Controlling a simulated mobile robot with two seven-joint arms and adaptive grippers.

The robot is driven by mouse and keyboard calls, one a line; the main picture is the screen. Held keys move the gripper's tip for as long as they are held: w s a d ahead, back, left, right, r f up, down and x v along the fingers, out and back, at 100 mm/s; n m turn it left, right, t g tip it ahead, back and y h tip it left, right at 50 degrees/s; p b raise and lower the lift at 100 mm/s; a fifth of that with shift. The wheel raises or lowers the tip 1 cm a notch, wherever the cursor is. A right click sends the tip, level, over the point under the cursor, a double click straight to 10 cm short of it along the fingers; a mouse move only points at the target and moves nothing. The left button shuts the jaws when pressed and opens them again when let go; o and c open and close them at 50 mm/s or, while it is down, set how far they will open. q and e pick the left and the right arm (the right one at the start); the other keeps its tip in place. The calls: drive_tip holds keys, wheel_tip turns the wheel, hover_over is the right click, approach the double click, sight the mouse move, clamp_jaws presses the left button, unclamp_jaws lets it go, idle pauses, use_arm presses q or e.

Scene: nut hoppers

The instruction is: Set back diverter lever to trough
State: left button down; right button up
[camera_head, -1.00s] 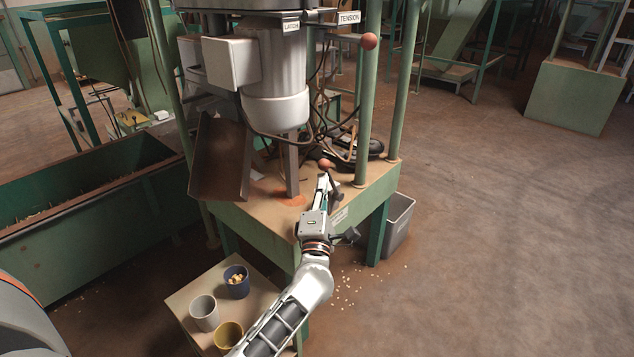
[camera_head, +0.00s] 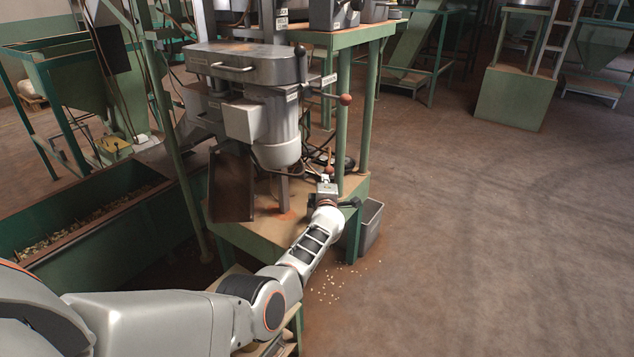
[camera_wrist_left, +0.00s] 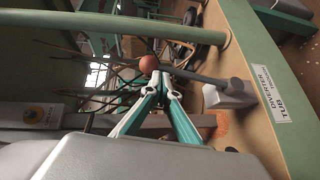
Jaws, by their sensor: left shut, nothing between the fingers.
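The diverter lever has a dark rod and a red-brown ball knob (camera_wrist_left: 149,64). The rod runs right to a pale pivot block (camera_wrist_left: 228,95) beside a label reading diverter, tub and trough (camera_wrist_left: 272,92). In the head view the knob (camera_head: 328,171) shows at the table's front right, just beyond my left gripper (camera_head: 326,184). In the left wrist view the fingertips of my left gripper (camera_wrist_left: 163,80) are together beside the knob end of the lever. The gripper is shut and empty; I cannot tell whether it touches the lever. My right gripper is not in view.
A grey machine (camera_head: 273,140) with a brown chute (camera_head: 231,184) stands over the table. A second red knob (camera_head: 345,99) sits above right. A green trough (camera_head: 110,232) is at left, and a grey bin (camera_head: 371,225) is right of the table. Open floor lies farther right.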

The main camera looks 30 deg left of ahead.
use_arm(q)
drive_tip(key=w+b, duration=0.2)
drive_tip(key=w, duration=0.1)
drive_tip(key=w+f+b, duration=0.1)
drive_tip(key=shift+w+d, duration=0.15)
drive_tip(key=shift+d, duration=0.15)
idle(0.5)
drive_tip(key=shift+r, duration=0.1)
